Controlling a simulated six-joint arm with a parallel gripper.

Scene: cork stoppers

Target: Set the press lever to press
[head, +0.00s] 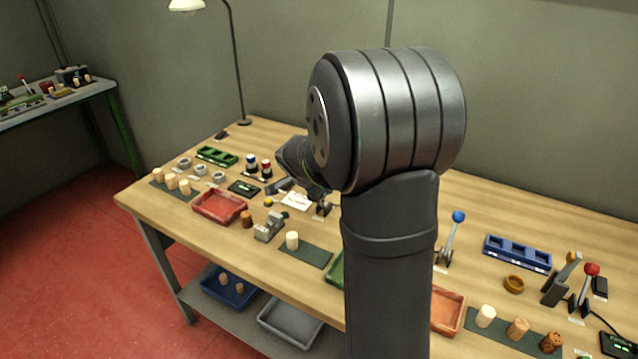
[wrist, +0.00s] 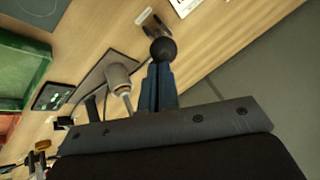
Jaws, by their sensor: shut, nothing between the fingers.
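A lever with a dark ball knob (wrist: 163,50) shows in the wrist view, just beyond my fingertips, its base behind it near the top edge. My gripper (wrist: 158,72) is shut and empty; its blue-grey fingers end at or just short of the knob, and I cannot tell whether they touch. In the head view my arm hides most of my gripper, and a small lever base (head: 323,209) shows below it. A blue-knobbed lever (head: 458,217) and a red-knobbed lever (head: 591,270) stand farther right. I cannot read which label marks the press lever.
A pale round-topped piece on a metal shaft (wrist: 120,82) stands close left of my fingers in the wrist view. A red tray (head: 219,219), a grey metal device (head: 270,227) and several corks are on the bench. A blue tray (head: 517,267) is at the right.

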